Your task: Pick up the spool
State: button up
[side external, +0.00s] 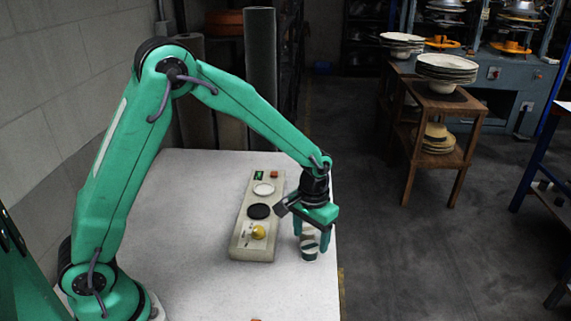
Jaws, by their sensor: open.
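The spool (309,252) looks like a small upright cylinder with dark green and white bands. It stands near the right edge of the white table (190,235). My gripper (312,240) points down over it, with its green fingers open on either side of the spool's upper part. The fingers hide part of the spool, and I cannot tell whether they touch it.
A beige tray (238,247) lies just left of the gripper, holding a yellow ball (258,232), a black disc (259,211) and a white disc (264,189). The table's left part is clear. Wooden stands with stacked hats (447,68) are well beyond the table.

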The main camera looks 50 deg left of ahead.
aim_at(310, 246)
jog(key=shift+a+f, duration=0.1)
jog(key=shift+f, duration=2.05)
jog(key=c, duration=1)
jog(key=shift+r, duration=0.15)
jog(key=shift+c, duration=0.2)
jog(key=shift+r, duration=0.5)
jog(key=r, duration=0.3)
jog(key=shift+s+d+r, duration=0.1)
jog(key=shift+s+d, duration=0.05)
jog(key=shift+d, duration=0.1)
jog(key=s+d+r, duration=0.6)
jog(key=s+d, duration=0.1)
jog(key=d, duration=0.1)
jog(key=shift+s+d+r, duration=0.2)
jog(key=shift+s+r, duration=0.05)
